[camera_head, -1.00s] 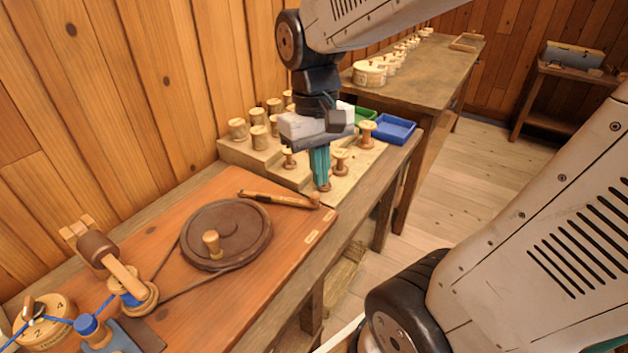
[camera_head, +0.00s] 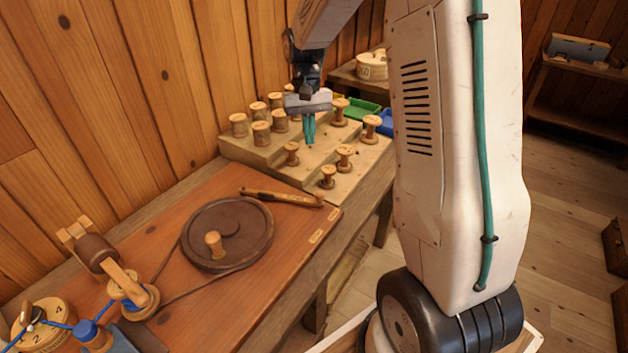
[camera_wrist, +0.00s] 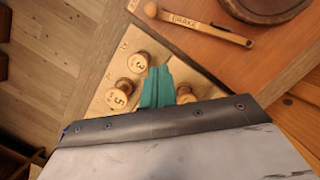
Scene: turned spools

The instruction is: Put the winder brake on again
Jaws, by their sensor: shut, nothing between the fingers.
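The winder has a dark round wheel (camera_head: 228,240) with a wooden knob (camera_head: 213,243), lying flat on the orange-brown board. The brake is a slim wooden lever (camera_head: 280,198) just behind the wheel; its ball end points right, toward the spools. In the wrist view the lever (camera_wrist: 195,23) reads "BRAKE" and lies close to the wheel (camera_wrist: 262,12); I cannot tell whether they touch. My gripper (camera_head: 310,140) is shut and empty over the stepped spool block, apart from the lever. Its teal fingers show in the wrist view (camera_wrist: 158,75).
The stepped block (camera_head: 300,173) carries several wooden spools, numbered ones (camera_wrist: 137,62) close to my fingers. Green (camera_head: 362,109) and blue (camera_head: 387,121) trays stand behind. A blue-threaded spool (camera_head: 130,290) and numbered dial (camera_head: 40,318) are at the front left. The board right of the wheel is clear.

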